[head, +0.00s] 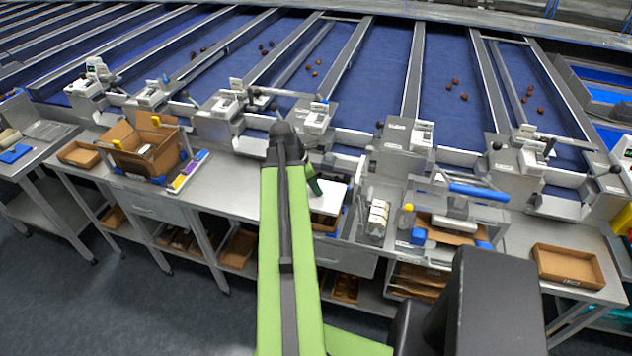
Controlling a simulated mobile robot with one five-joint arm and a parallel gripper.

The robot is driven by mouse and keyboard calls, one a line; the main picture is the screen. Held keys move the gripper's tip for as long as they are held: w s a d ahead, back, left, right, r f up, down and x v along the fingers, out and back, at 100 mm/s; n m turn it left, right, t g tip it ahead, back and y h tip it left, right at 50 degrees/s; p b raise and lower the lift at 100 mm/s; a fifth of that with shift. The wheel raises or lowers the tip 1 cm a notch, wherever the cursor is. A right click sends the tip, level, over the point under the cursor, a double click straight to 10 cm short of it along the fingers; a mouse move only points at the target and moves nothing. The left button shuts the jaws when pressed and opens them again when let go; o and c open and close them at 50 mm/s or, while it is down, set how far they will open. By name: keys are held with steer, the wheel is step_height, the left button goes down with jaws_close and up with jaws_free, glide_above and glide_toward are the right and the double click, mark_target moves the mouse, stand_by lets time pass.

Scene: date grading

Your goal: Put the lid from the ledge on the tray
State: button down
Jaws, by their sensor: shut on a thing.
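My green arm reaches over the middle of the bench. My gripper (315,188) is mostly hidden behind my arm; a dark green part of it shows at the lid. It is shut on the flat white lid (324,205), seen just right of my arm. A brown tray (324,224) shows under the lid's front edge, with blue bits at its sides. The lid covers most of the tray in this view. I cannot tell whether the lid touches it. The ledge cannot be made out clearly behind my arm.
Metal stations with levers line the bench's back, below blue lanes holding brown dates. A cardboard box (128,153) stands left on the bench (225,184). White rolls (377,218) and a station with a blue handle (478,192) are right. An empty brown tray (568,264) lies far right.

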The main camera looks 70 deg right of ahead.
mark_target(311, 195)
steer(key=shift+f+b, duration=3.15)
steer(key=shift+f, duration=0.1)
steer(key=shift+f+b, duration=0.75)
steer(key=c, duration=1.1)
jaws_free()
steer(key=o, duration=0.4)
step_height(311, 195, up, 7)
steer(key=p, duration=0.7)
steer(key=shift+r, duration=0.1)
